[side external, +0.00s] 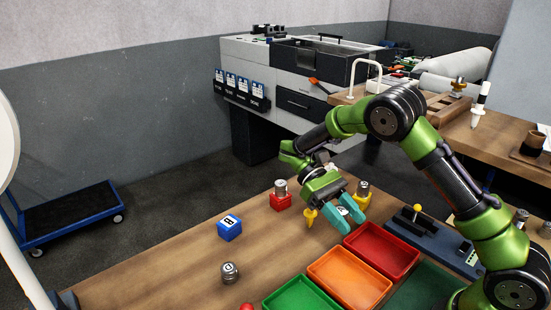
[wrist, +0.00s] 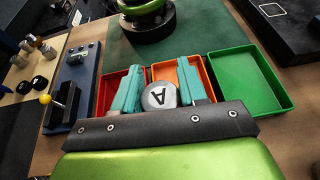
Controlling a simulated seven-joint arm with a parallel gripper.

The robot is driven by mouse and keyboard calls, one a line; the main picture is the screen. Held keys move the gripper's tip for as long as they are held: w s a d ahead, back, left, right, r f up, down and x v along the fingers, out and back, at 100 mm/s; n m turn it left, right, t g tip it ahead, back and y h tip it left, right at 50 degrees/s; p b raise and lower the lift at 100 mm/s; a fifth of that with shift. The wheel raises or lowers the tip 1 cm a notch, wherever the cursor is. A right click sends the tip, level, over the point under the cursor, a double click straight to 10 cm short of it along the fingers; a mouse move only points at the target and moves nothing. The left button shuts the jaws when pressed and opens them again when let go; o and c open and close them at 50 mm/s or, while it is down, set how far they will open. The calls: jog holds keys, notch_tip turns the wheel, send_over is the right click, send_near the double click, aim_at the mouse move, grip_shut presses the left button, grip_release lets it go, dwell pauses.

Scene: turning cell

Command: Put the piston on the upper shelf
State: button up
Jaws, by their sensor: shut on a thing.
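My gripper (side external: 354,204) has teal fingers shut on a metal cylinder, which I take to be the piston (side external: 363,186). I cannot pick out the upper shelf for certain in either view.
Red (side external: 382,250), orange (side external: 346,277) and green (side external: 303,295) trays are close to my gripper. A blue block (side external: 229,228), a metal cylinder (side external: 230,272) and another cylinder on a red block (side external: 280,187) stand on the bench. A lever box (side external: 430,235) is at the right.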

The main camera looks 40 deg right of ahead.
jog(key=d+r+n+t+h, duration=0.7)
jog(key=d+r, duration=0.3)
jog(key=d, duration=0.5)
jog(key=d+r+n+t+h, duration=0.4)
jog(key=d+r+n+h, duration=0.45)
jog(key=d, duration=0.65)
jog(key=shift+n+y, duration=0.65)
jog(key=w+d, duration=1)
jog(key=shift+w+d+f, duration=0.2)
jog(key=shift+w+d, duration=0.2)
jog(key=shift+d+f, duration=0.1)
jog(key=shift+f, duration=1.7)
jog(key=shift+f, duration=0.15)
jog(key=o, duration=0.9)
